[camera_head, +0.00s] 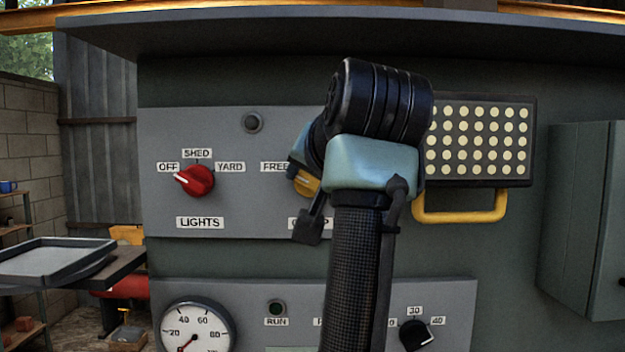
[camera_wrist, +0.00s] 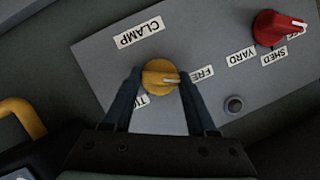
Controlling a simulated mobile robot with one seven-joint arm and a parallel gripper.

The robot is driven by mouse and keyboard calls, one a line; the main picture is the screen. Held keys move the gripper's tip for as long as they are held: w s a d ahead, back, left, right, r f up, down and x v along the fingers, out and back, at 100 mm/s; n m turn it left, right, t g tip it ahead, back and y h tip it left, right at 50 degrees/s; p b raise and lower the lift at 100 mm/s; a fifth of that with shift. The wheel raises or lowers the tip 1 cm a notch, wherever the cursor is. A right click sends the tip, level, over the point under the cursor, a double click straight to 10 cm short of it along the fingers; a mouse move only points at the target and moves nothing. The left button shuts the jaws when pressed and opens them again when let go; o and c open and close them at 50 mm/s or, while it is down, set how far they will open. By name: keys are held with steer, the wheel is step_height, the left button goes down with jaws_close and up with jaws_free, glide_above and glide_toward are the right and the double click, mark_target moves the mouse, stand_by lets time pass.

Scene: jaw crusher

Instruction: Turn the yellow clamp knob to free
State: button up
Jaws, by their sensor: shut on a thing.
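The yellow clamp knob (camera_wrist: 159,74) is on a grey panel and sits between the two fingers of my gripper (camera_wrist: 160,84), which is shut on it. The knob's white pointer mark points right in the wrist view, towards the FREE label (camera_wrist: 202,75). The other position label, showing "TI", is partly covered by my left-hand finger. In the head view my gripper (camera_head: 306,187) reaches the panel from the front, and only part of the yellow knob (camera_head: 305,182) shows beside it. My wrist hides the panel's right part there.
A red lights knob (camera_head: 195,181) is to the left on the same panel (camera_head: 225,122). A yellow handle (camera_head: 462,217) sticks out at the right below a dotted plate (camera_head: 480,140). A gauge (camera_head: 195,328) and a black dial (camera_head: 416,334) are on the lower panel.

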steer(key=o, duration=1.4)
steer(key=shift+f, duration=0.1)
steer(key=shift+c, duration=0.2)
steer(key=b+v, duration=0.7)
steer(key=v, duration=0.6)
steer(key=shift+w, duration=0.1)
